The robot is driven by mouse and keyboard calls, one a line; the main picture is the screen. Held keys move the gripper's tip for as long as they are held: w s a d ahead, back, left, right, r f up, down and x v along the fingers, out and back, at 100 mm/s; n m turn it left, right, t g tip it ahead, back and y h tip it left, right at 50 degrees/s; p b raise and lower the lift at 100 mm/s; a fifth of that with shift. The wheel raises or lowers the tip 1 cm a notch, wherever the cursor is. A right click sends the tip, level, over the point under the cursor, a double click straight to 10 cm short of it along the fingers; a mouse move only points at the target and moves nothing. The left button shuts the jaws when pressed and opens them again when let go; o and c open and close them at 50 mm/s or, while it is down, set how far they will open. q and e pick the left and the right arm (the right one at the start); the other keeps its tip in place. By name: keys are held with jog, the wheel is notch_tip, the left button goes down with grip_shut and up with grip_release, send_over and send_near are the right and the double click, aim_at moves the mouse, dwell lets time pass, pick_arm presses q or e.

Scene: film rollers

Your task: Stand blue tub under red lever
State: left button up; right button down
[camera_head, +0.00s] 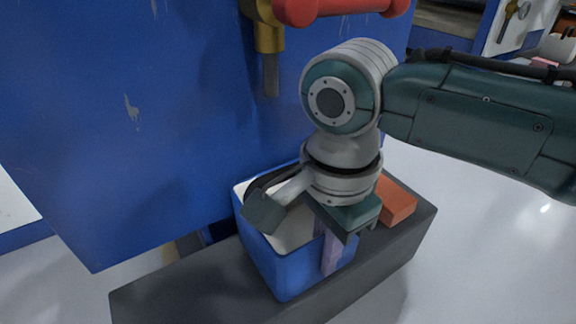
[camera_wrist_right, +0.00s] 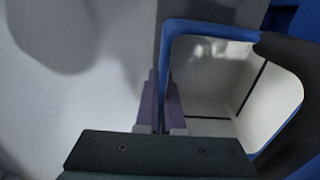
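The blue tub (camera_head: 275,265), with a white inside, is upright at the dark grey ledge, below the brass tap (camera_head: 270,70). The red lever (camera_head: 340,7) is at the top of the head view, on the tap. My right gripper (camera_head: 331,250) points down at the tub's near right wall, one purple finger showing outside it. In the right wrist view the fingers (camera_wrist_right: 161,105) are close together on either side of the tub's wall (camera_wrist_right: 165,55), seemingly pinching it. My forearm and wrist cover part of the tub's opening. My left gripper is not in view.
The dark grey ledge (camera_head: 190,290) runs below the big blue panel (camera_head: 130,130). An orange block (camera_head: 397,201) lies on the ledge right of the tub, close to my wrist. Pale floor is open to the right.

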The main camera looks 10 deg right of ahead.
jog(key=c, duration=1)
grip_release()
jog(key=shift+c, duration=0.2)
jog(key=shift+r, duration=0.1)
notch_tip(320, 180, up, 12)
jog(key=p, duration=1)
jog(key=s+a+f+n+t+y, duration=0.1)
jog(key=s+a+n+t+y, duration=0.15)
jog(key=s+n, duration=0.65)
jog(key=s+d+r+n+t+h, duration=0.1)
jog(key=s+d+r+n+h, duration=0.1)
jog(key=s+d+n, duration=0.5)
jog(key=d+r, duration=0.1)
jog(key=d, duration=0.2)
jog(key=shift+s+d+r, duration=0.2)
jog(key=shift+d, duration=0.1)
